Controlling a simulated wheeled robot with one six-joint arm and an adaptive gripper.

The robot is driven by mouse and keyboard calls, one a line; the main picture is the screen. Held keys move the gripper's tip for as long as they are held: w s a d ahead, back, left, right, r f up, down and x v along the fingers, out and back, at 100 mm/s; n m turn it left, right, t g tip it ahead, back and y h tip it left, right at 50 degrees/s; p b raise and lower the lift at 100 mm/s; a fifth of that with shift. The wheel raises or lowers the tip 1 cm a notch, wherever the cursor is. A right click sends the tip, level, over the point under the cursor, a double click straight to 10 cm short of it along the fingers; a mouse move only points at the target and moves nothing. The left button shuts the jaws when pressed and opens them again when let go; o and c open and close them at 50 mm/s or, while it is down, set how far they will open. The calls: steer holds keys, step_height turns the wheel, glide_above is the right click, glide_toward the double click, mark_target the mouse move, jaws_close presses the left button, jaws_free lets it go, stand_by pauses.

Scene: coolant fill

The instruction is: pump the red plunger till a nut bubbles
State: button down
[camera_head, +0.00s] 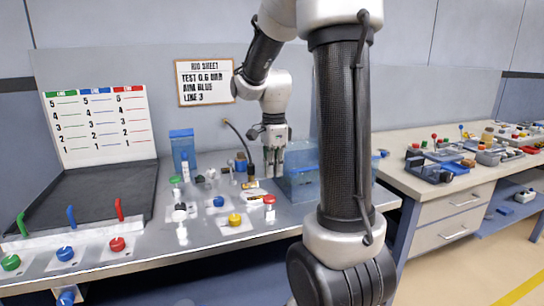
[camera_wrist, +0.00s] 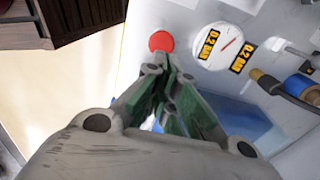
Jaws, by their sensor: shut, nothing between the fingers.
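The red plunger cap (camera_head: 269,199) stands on the metal bench near the front of the blue tank (camera_head: 297,183). In the wrist view the round red cap (camera_wrist: 160,41) shows just beyond the fingertips. My gripper (camera_head: 273,173) points down over the bench, behind the red cap in the head view. In the wrist view its green-grey fingers (camera_wrist: 163,68) are closed together and empty. I cannot tell whether they touch the cap. A round gauge (camera_wrist: 226,46) with 0.2 BAR labels lies right of the cap. The nuts inside the tank cannot be made out, and my arm hides part of it.
A hose with a brass end (camera_wrist: 268,82) lies right of the gauge. Yellow (camera_head: 235,219), blue and green knobs stand left. A sheet (camera_head: 205,81) reads TEST 0.6 BAR, AIM BLUE, LINE 3. A cluttered side bench (camera_head: 400,160) is at right.

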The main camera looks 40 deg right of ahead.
step_height(320, 180, up, 5)
glide_above(269, 200)
steer(key=w+d, duration=0.1)
steer(key=d, duration=0.1)
steer(key=shift+d+f, duration=0.1)
steer(key=shift+d, duration=0.05)
step_height(269, 200, up, 3)
steer(key=shift+d+f, duration=0.15)
steer(key=shift+s, duration=0.1)
step_height(269, 200, down, 14)
stand_by(0.8)
